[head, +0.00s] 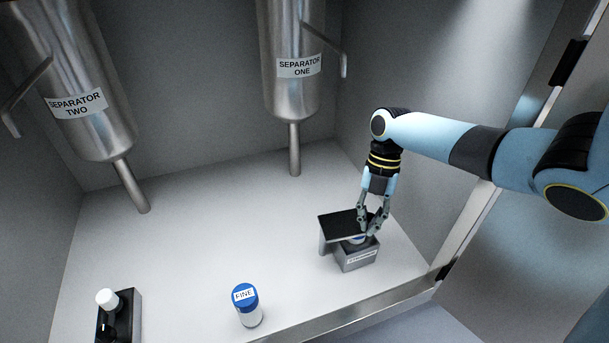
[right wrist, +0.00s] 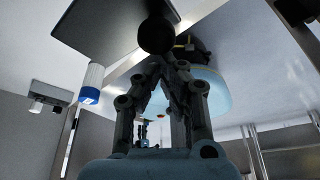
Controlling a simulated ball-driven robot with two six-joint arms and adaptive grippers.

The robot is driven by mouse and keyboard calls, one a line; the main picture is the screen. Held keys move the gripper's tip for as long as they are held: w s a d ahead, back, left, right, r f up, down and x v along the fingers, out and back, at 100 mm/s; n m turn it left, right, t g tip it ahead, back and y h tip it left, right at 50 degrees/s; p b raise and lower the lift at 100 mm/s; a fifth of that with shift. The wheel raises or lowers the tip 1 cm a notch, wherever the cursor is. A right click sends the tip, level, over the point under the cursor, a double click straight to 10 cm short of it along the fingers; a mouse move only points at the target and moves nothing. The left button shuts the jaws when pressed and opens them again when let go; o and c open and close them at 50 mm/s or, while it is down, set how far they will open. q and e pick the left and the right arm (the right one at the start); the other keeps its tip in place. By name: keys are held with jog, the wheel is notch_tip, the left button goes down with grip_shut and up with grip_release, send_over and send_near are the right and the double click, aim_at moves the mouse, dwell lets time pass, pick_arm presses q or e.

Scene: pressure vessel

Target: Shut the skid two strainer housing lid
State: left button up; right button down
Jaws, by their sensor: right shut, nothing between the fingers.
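The strainer housing (head: 358,262) is a small grey box with a label on its front, standing on the floor of the bay. Its lid (head: 338,224) is a dark flat plate held above the box and offset to the left, so it is not down on the box. Something blue and white shows under the lid, partly hidden. My right gripper (head: 373,229) points down at the lid's right edge, shut and empty; I cannot tell whether it touches. In the right wrist view the shut fingers (right wrist: 172,68) lie close to a dark plate (right wrist: 108,25). My left gripper is out of view.
A blue-capped canister labelled FINE (head: 247,305) stands left of the housing. A black block with a white knob (head: 120,314) is at the front left. Separator one (head: 294,85) and separator two (head: 85,110) hang behind. A raised metal edge (head: 370,306) runs along the front.

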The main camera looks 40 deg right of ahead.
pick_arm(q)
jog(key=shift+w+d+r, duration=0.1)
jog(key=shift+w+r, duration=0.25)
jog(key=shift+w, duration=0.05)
pick_arm(e)
jog(key=shift+w+d, duration=0.15)
jog(key=shift+d, duration=0.25)
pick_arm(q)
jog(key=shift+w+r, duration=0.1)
pick_arm(e)
jog(key=shift+a, duration=0.1)
